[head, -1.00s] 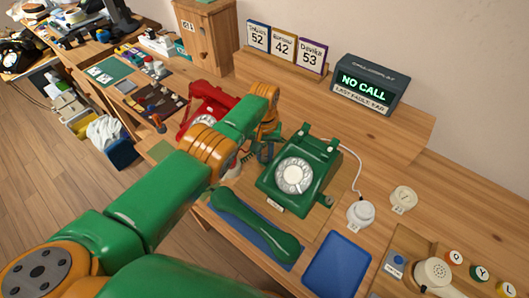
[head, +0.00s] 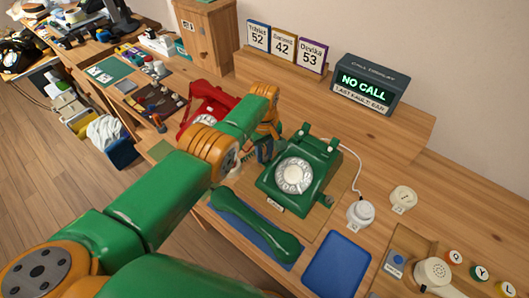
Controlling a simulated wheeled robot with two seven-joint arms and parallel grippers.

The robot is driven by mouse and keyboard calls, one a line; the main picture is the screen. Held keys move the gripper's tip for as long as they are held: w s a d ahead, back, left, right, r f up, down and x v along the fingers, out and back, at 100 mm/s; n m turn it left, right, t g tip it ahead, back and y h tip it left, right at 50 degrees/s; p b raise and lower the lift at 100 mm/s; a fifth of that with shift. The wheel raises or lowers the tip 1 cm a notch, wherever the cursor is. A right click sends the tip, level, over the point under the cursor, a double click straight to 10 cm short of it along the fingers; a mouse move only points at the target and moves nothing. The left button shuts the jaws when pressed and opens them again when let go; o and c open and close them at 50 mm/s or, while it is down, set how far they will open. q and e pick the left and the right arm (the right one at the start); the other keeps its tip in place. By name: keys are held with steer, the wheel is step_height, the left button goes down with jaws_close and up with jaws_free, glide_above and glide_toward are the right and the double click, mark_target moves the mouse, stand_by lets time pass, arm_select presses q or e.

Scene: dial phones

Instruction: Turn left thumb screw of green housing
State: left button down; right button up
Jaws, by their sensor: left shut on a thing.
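The green housing (head: 322,162) is a green dial phone body with a white dial (head: 294,175), standing on a wooden board on the table. Its handset (head: 255,224) lies off it on a blue mat in front. My left arm reaches in from the left, and my left gripper (head: 264,152) is at the left side of the housing, with dark fingers shut there. The left thumb screw is hidden behind the fingers, so I cannot see it clearly. My right gripper does not show.
A red phone (head: 207,102) stands behind my left arm. A blue tray (head: 337,264) lies at the front, with white round parts (head: 361,213) to the right. A display (head: 369,86) reading "NO CALL" stands on the shelf at the back.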

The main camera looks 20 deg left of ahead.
mark_target(264, 156)
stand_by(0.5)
arm_select(q)
steer(key=c, duration=0.7)
jaws_free()
step_height(264, 156, up, 6)
steer(key=p, duration=0.5)
steer(key=shift+r, duration=0.2)
steer(key=shift+r+p, duration=0.35)
steer(key=shift+r, duration=0.15)
steer(key=shift+f, duration=0.15)
